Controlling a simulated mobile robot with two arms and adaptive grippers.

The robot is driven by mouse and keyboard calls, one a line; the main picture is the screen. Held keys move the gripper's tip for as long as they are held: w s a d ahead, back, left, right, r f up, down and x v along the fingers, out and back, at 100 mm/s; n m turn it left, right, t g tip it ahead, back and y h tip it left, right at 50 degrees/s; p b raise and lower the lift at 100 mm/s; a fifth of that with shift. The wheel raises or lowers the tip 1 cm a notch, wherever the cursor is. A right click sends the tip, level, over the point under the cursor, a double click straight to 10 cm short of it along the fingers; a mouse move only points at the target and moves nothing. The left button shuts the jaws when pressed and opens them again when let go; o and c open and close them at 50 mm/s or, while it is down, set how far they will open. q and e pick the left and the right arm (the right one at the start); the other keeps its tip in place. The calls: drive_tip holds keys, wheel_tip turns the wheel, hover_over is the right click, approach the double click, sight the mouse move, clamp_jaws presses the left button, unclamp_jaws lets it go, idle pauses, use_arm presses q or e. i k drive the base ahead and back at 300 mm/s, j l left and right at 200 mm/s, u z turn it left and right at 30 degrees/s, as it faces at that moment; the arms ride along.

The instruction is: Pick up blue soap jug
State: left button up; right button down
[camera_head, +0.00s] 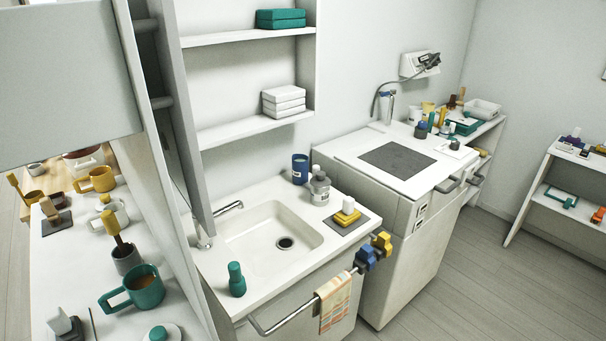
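A dark blue cylindrical container (300,169), the only blue vessel at the sink, stands upright at the back right of the sink counter. It looks like the soap jug, though no handle can be made out. A clear and white bottle (320,188) stands close in front of it, to its right, and may hide part of its lower side. Neither of my grippers is in view.
The sink basin (268,240) lies left of the container, with a faucet (230,207). A teal bottle (236,280) stands at the front left. A yellow sponge stack (347,214) sits right. A front rail (300,318) carries a towel (335,302). Shelves (255,130) hang above.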

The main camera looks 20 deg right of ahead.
sight(306, 173)
drive_tip(key=l+u, duration=0.1)
drive_tip(key=u, duration=0.2)
drive_tip(key=l+u, duration=0.15)
drive_tip(key=u, duration=0.2)
drive_tip(key=l+u, duration=0.2)
drive_tip(key=l, duration=0.4)
drive_tip(key=l+u, duration=0.25)
drive_tip(key=l, duration=0.35)
drive_tip(key=k+l+u, duration=0.2)
drive_tip(key=l, duration=0.4)
drive_tip(key=i, duration=0.1)
